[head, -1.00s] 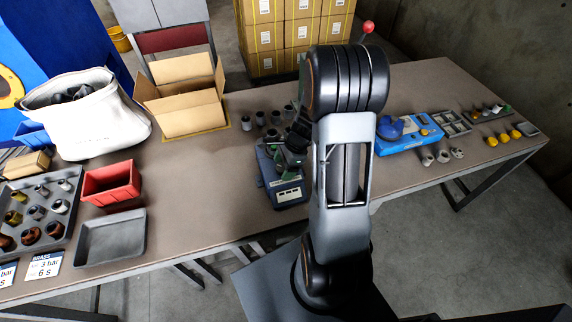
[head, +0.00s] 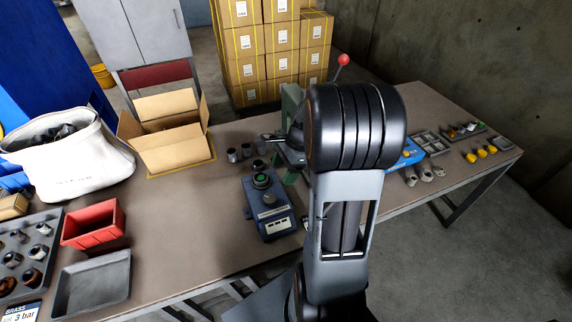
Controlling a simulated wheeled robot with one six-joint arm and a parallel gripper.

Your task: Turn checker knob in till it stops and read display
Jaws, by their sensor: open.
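The checker (head: 266,205) is a blue-grey box on the bench, left of my arm. A dark round knob (head: 262,181) with a green ring or face stands toward its far end. Its small pale display (head: 277,226) is on the near end; the reading is too small to make out. My gripper (head: 275,146) is partly hidden behind my arm. It is open and apart from the checker, beyond the knob and to its right. I see nothing held in it.
A green press (head: 291,100) stands behind my gripper, partly hidden by my arm. Several dark fittings (head: 240,153) stand just beyond the checker. An open carton (head: 168,140), a red bin (head: 92,224) and a grey tray (head: 92,284) lie left. Bench between tray and checker is clear.

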